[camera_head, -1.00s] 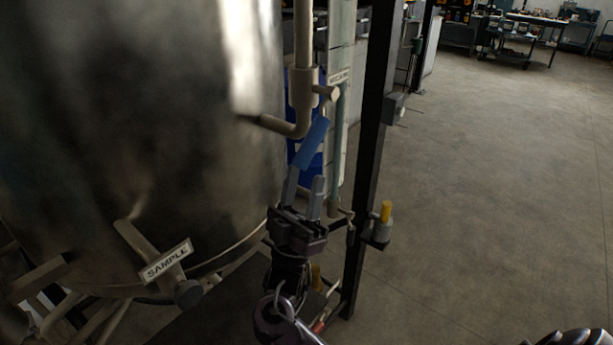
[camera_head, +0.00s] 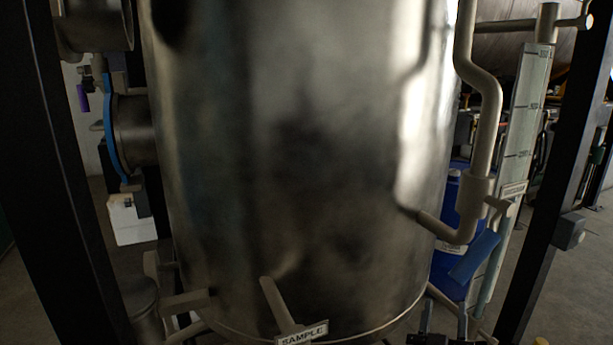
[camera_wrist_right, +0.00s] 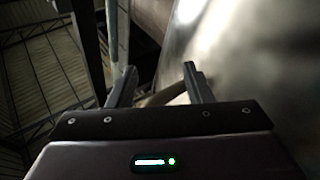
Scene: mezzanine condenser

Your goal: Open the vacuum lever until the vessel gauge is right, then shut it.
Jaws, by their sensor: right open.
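A blue lever handle (camera_head: 475,257) slants down from the pale pipework at the right of the steel vessel (camera_head: 290,150). A small label (camera_head: 513,189) sits above it; its text is too small to read, so I cannot tell whether this is the vacuum lever. My right gripper (camera_head: 445,314) is at the bottom edge of the head view, just below the handle, open with nothing visible between its fingers. The right wrist view also shows its two fingers apart (camera_wrist_right: 160,82). I see no dial I can identify as the vessel gauge. My left gripper is not in view.
A pale scale strip (camera_head: 522,125) with tick marks stands right of the pipe. Dark posts (camera_head: 555,170) flank the vessel. A pipe labelled SAMPLE (camera_head: 301,334) sticks out low in front. A purple handle (camera_head: 82,97) and blue flange (camera_head: 112,135) are at left.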

